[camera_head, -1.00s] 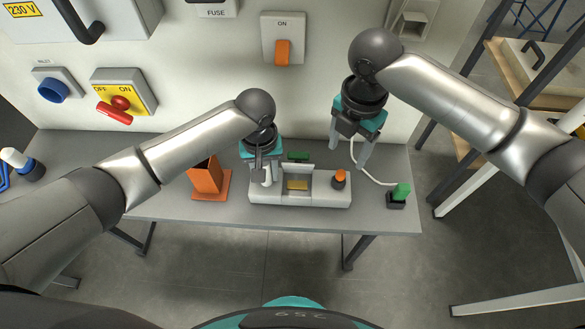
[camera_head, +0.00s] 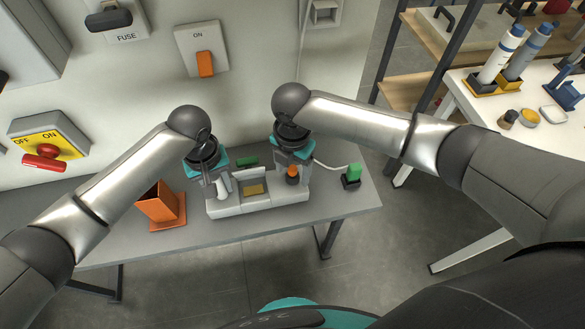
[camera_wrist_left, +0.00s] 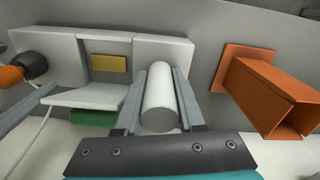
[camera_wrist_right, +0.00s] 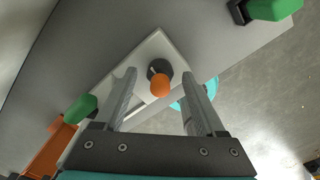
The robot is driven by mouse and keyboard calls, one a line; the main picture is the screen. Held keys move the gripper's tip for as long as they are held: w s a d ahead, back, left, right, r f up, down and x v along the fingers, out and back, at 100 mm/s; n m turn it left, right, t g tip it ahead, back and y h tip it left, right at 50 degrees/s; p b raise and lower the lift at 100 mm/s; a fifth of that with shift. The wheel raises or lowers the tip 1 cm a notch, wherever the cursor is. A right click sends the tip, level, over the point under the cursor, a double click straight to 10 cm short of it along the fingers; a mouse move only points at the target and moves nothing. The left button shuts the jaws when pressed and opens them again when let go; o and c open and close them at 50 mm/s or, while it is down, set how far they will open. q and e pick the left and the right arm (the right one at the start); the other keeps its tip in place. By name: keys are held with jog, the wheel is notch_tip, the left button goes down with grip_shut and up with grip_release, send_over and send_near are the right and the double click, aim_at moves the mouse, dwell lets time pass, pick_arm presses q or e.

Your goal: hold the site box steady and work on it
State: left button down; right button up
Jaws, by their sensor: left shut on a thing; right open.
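The site box (camera_head: 262,205) is a light grey low case on the grey bench, with a recessed middle holding a yellow plate (camera_wrist_left: 109,63). My left gripper (camera_head: 222,190) is shut on a white cylindrical handle (camera_wrist_left: 159,100) at the box's left end. My right gripper (camera_head: 292,172) is open over the box's right end. In the right wrist view its fingers stand on either side of an orange-topped black knob (camera_wrist_right: 160,84), with gaps on both sides. A green piece (camera_head: 247,162) shows at the back of the box; it cannot be told whether it is attached.
An orange holder (camera_head: 160,205) stands on the bench left of the box. A green plug in a black base (camera_head: 352,176), with a white cable, sits at the right end. The wall carries an ON switch (camera_head: 204,63) and a red-handled yellow switch (camera_head: 45,160). A white table (camera_head: 470,105) is at right.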

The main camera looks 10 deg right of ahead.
jog(key=shift+f, duration=0.15)
grip_shut()
dwell(0.5)
